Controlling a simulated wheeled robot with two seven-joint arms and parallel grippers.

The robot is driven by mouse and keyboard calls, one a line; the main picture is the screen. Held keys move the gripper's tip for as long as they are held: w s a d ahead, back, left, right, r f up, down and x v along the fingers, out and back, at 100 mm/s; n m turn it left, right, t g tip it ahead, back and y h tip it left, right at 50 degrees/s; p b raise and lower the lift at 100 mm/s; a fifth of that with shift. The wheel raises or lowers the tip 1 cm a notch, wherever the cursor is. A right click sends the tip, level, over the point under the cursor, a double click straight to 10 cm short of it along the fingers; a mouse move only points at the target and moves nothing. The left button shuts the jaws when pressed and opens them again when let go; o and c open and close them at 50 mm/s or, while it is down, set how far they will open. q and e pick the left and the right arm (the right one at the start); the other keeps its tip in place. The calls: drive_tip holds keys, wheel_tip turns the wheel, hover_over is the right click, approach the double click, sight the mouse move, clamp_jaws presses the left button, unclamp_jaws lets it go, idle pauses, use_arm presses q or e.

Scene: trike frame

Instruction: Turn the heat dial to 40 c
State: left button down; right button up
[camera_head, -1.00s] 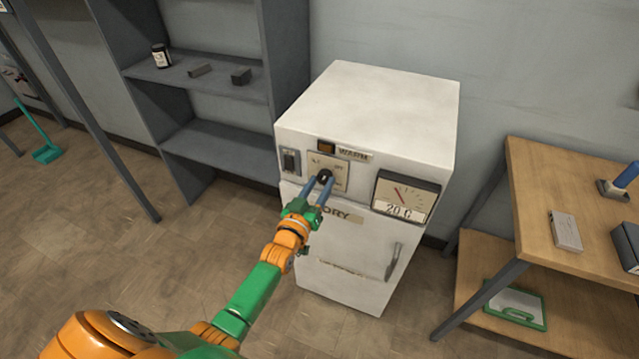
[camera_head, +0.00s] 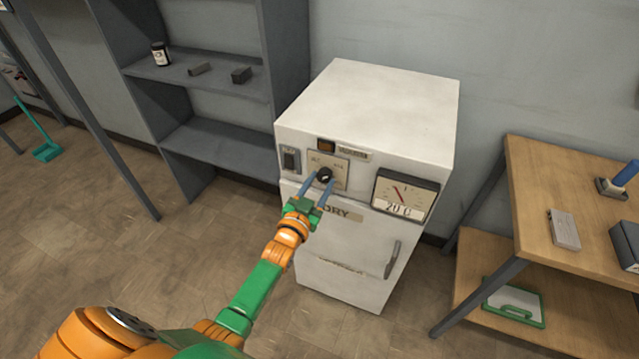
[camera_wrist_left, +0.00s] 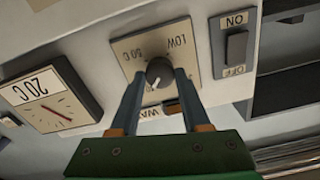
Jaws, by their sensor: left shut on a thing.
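The heat dial (camera_head: 324,175) is a dark round knob on a beige plate on the front of a white cabinet (camera_head: 385,100). In the left wrist view the dial (camera_wrist_left: 159,71) appears upside down, with "LOW" and "50 C" on its plate. A pale pointer mark shows on the knob's lower edge there. My left gripper (camera_head: 319,188) reaches the dial from the front, with one blue finger on each side. It is shut on the dial, fingertips at the knob's sides. The other plate markings are too small or hidden to read. My right gripper is not in view.
A gauge (camera_head: 405,196) reading "20 C" is right of the dial. An ON/OFF switch (camera_head: 290,161) is to its left, and an amber lamp (camera_head: 326,146) is above. A door handle (camera_head: 393,260) sticks out below. A wooden table (camera_head: 575,180) stands at the right.

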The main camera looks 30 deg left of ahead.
use_arm(q)
drive_tip(key=shift+c, duration=1.9)
unclamp_jaws()
drive_tip(key=s, duration=0.7)
drive_tip(key=shift+d+p, duration=0.25)
drive_tip(key=shift+p, duration=0.15)
drive_tip(key=shift+f, duration=0.1)
